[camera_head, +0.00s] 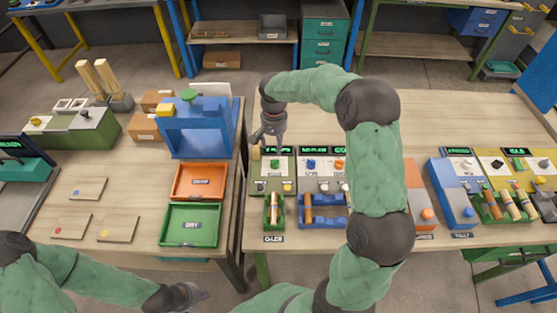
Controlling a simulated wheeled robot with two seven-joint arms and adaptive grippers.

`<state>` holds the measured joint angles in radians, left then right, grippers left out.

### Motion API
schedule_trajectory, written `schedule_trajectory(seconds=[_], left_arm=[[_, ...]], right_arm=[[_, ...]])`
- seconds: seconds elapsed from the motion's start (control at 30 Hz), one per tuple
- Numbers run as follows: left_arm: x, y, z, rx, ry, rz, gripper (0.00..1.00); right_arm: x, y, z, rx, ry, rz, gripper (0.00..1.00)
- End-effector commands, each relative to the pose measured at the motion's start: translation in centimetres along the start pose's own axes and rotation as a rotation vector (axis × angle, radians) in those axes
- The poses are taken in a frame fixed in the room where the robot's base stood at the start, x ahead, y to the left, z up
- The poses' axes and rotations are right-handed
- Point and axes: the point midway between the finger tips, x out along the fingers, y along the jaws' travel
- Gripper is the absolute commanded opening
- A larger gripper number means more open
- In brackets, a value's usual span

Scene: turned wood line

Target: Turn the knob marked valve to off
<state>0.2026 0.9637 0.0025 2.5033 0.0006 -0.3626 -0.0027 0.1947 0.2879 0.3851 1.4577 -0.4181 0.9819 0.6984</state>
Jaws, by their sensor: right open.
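No label reading "valve" is legible, so I cannot tell which knob is meant. The green console (263,175) has a green knob (275,163). Beside it, the grey console (309,178) has a blue knob (311,164) and an orange knob (339,163). Their settings are too small to read. My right gripper (260,142) is open at the back left corner of the green console, pointing down, apart from the green knob. A small wooden piece (255,153) shows just under it. My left gripper (188,299) is low, in front of the left table; its jaws are unclear.
My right arm hides part of the consoles' right side. More consoles, blue (447,181) and yellow (497,162), stand further right. On the left table are an orange tray (199,196), a green tray (189,239) and a blue machine (181,137). The back of the middle table is clear.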

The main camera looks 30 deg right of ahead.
Motion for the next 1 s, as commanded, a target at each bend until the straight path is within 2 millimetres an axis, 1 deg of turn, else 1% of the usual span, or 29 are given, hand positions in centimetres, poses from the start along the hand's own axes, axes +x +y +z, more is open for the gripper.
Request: schedule_trajectory(seconds=[0.03, 0.3, 0.5, 0.6, 0.7, 1.0], left_arm=[[0.1, -0.1, 0.0, -0.001, 0.0, 0.0, 0.0], [1.0, -0.4, 0.0, 0.0, 0.0, 0.0, 0.0], [1.5, -0.5, -0.1, 0.0, 0.0, 0.0, 0.0], [1.6, -0.6, -0.1, 0.0, 0.0, 0.0, 0.0], [1.7, -0.6, -0.1, 0.0, 0.0, 0.0, 0.0], [1.7, -0.6, -0.1, 0.0, 0.0, 0.0, 0.0]], right_arm=[[0.9, 0.0, 0.1, -0.001, -0.003, 0.001, 0.58], [5.7, 0.1, 0.1, -0.002, -0.004, 0.001, 0.58], [8.5, 0.0, 0.1, -0.002, -0.003, 0.0, 0.58], [9.4, 0.0, 0.1, -0.002, -0.003, 0.0, 0.58], [9.8, 0.0, 0.1, -0.002, -0.002, 0.0, 0.58], [10.0, 0.0, 0.1, -0.002, -0.001, -0.001, 0.58]])
